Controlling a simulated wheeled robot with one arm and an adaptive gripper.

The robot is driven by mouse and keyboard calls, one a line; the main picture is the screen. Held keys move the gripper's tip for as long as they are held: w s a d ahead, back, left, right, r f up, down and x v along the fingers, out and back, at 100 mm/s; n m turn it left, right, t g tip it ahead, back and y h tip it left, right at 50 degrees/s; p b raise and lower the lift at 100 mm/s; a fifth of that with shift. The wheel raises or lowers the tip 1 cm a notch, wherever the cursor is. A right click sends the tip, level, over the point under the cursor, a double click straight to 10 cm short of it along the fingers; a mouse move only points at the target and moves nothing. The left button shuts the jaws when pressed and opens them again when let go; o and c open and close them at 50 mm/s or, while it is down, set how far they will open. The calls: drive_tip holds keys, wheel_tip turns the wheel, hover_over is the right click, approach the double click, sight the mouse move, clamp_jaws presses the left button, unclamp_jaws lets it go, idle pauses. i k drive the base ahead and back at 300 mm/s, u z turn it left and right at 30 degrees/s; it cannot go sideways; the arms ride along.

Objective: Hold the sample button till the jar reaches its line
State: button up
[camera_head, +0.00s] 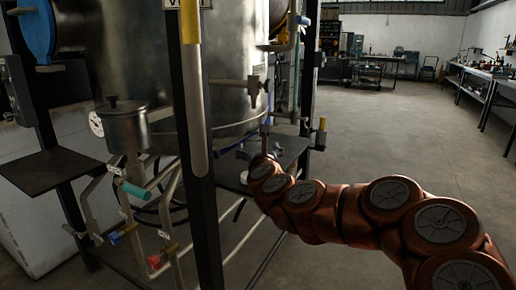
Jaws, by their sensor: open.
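My orange-brown arm reaches in from the lower right, and its last visible link (262,167) is at the black shelf (290,149) below the large steel vessel (240,60). My gripper is hidden behind that link, so I cannot see its jaws or whether they touch anything. A small valve (254,88) on a horizontal pipe sits on the vessel's side, above the arm's end. A thin vertical piece stands just above the last link. I cannot make out the sample button, the jar or the jar's line. Small pale and blue parts beside the link are too small to identify.
A dark upright post (196,140) stands left of my arm's end. A steel pot (126,128) with a gauge, pipes and coloured valve handles is further left, beside an empty black shelf (50,171). Open concrete floor (390,135) lies to the right, with workbenches behind.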

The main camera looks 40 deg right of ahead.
sight(269, 85)
drive_tip(key=k, duration=1)
